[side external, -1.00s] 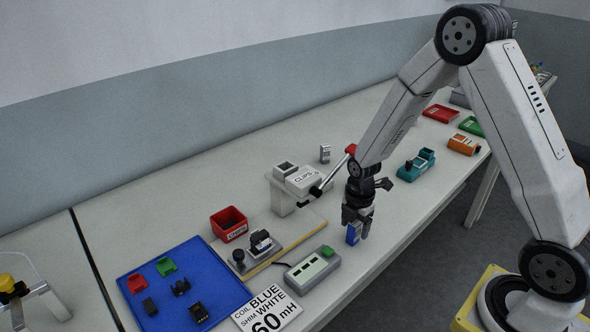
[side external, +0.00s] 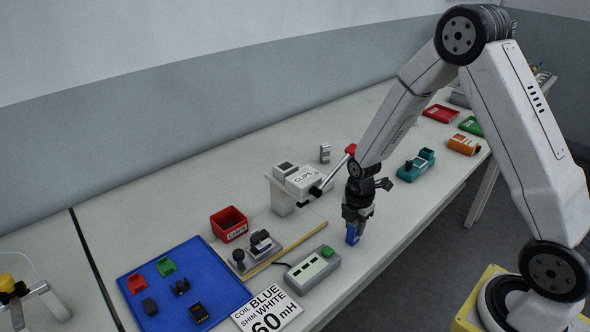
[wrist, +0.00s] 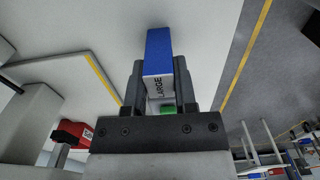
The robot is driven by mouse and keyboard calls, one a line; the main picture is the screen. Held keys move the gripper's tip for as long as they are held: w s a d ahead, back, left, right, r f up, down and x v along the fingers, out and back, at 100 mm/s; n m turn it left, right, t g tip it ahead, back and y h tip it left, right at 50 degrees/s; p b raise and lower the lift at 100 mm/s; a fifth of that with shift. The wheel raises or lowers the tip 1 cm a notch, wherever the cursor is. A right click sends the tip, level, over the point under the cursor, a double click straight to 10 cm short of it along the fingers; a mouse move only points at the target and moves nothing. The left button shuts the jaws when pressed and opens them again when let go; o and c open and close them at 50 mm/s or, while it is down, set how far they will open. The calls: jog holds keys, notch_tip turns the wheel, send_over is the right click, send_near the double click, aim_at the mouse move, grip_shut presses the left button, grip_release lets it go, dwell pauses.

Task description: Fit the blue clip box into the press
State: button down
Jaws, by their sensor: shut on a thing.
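The blue clip box (side external: 352,234) is held in my gripper (side external: 354,222), above the table. In the wrist view the clip box (wrist: 158,50) sits between the two fingers (wrist: 160,85), with a white face lettered "LARGE". My gripper is shut on it. The press (side external: 302,180), a light grey unit lettered "CLIPS" with a lever ending in a red knob (side external: 350,149), stands behind and to the left of my gripper. The box is apart from the press.
A grey device with a green button (side external: 312,267) lies left of my gripper. A base plate with a dark fixture (side external: 262,243), a red bin (side external: 229,223), a blue mat (side external: 150,265) and a "BLUE WHITE" card (side external: 267,309) lie further left. Teal (side external: 416,165) and orange (side external: 464,144) devices stand right.

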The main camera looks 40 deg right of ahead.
jog(key=shift+r, duration=0.65)
jog(key=s+a+r, duration=0.2)
jog(key=s+r, duration=0.9)
jog(key=s, duration=0.3)
jog(key=shift+r, duration=0.35)
jog(key=shift+w, duration=0.2)
jog(key=w+a+r, duration=0.2)
jog(key=w+r, duration=0.5)
jog(key=w, duration=0.2)
jog(key=w+a+r, duration=0.2)
jog(key=w+r, duration=0.5)
jog(key=w, duration=0.2)
jog(key=shift+w+r, duration=0.15)
jog(key=shift+w, duration=0.2)
jog(key=shift+a, duration=0.1)
